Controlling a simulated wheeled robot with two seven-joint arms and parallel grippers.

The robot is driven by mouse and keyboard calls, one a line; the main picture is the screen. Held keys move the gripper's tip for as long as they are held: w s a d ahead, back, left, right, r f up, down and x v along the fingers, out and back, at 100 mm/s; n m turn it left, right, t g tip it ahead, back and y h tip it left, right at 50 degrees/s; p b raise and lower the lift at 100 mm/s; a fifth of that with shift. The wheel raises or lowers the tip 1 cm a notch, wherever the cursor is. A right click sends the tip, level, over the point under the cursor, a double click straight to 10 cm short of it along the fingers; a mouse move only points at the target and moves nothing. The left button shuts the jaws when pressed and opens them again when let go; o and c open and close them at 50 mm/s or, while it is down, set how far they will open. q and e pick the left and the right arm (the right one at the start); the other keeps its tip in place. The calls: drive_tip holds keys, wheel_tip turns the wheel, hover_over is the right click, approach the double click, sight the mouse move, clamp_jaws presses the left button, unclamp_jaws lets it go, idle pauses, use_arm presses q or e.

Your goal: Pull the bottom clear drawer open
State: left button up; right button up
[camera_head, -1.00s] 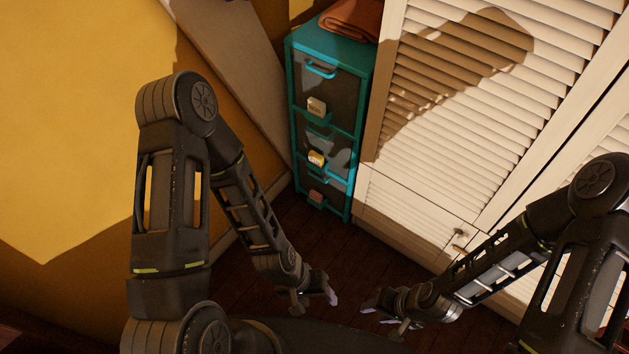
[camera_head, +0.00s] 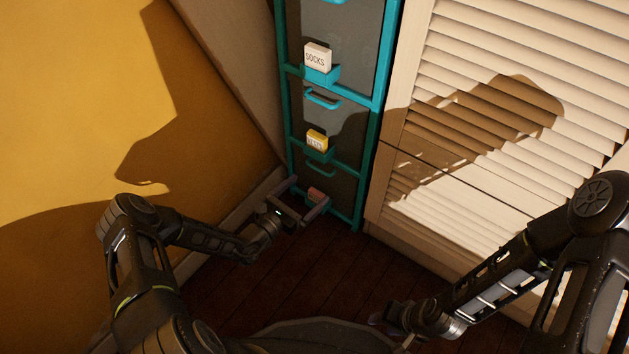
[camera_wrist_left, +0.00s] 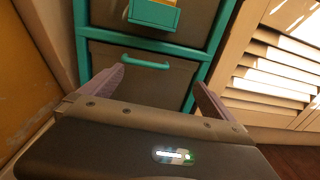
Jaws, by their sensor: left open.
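The bottom clear drawer (camera_head: 342,187) is the lowest in a tall teal-framed unit, and its front looks flush with the frame. Its teal bar handle (camera_head: 320,169) runs across the upper part of the front; the handle also shows in the left wrist view (camera_wrist_left: 130,61). My left gripper (camera_head: 311,192) is open in front of this drawer, below the handle in the head view. In the left wrist view its fingers (camera_wrist_left: 158,78) are spread apart, pointing at the drawer front, with nothing between them. My right gripper (camera_head: 388,318) is low and away from the unit; its jaws are unclear.
Drawers labelled with a yellow tag (camera_head: 317,140) and a white SOCKS tag (camera_head: 317,57) sit above. A louvred wardrobe (camera_head: 480,130) stands close on the right. A yellow wall (camera_head: 60,120) is on the left. Dark wooden floor (camera_head: 290,270) lies clear in front.

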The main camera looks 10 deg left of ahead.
use_arm(q)
drive_tip(key=shift+w+a+f+n+t+y, duration=0.15)
drive_tip(key=shift+w+a+n+y, duration=0.15)
drive_tip(key=shift+a, duration=0.25)
drive_tip(key=shift+w+a+r+n+t+y, duration=0.1)
drive_tip(key=shift+w+a+n+t+y, duration=0.15)
drive_tip(key=shift+a, duration=0.3)
use_arm(e)
drive_tip(key=shift+w+f, duration=0.2)
drive_tip(key=shift+f, duration=0.05)
use_arm(q)
drive_tip(key=shift+f, duration=0.1)
drive_tip(key=b+x, duration=0.3)
drive_tip(key=x, duration=0.4)
drive_tip(key=shift+w+d, duration=0.3)
use_arm(e)
drive_tip(key=f, duration=0.3)
drive_tip(key=shift+w+f, duration=0.1)
drive_tip(key=shift+w, duration=0.15)
use_arm(q)
drive_tip(key=shift+d, duration=0.1)
drive_tip(key=c, duration=1.8)
drive_tip(key=shift+s, duration=0.1)
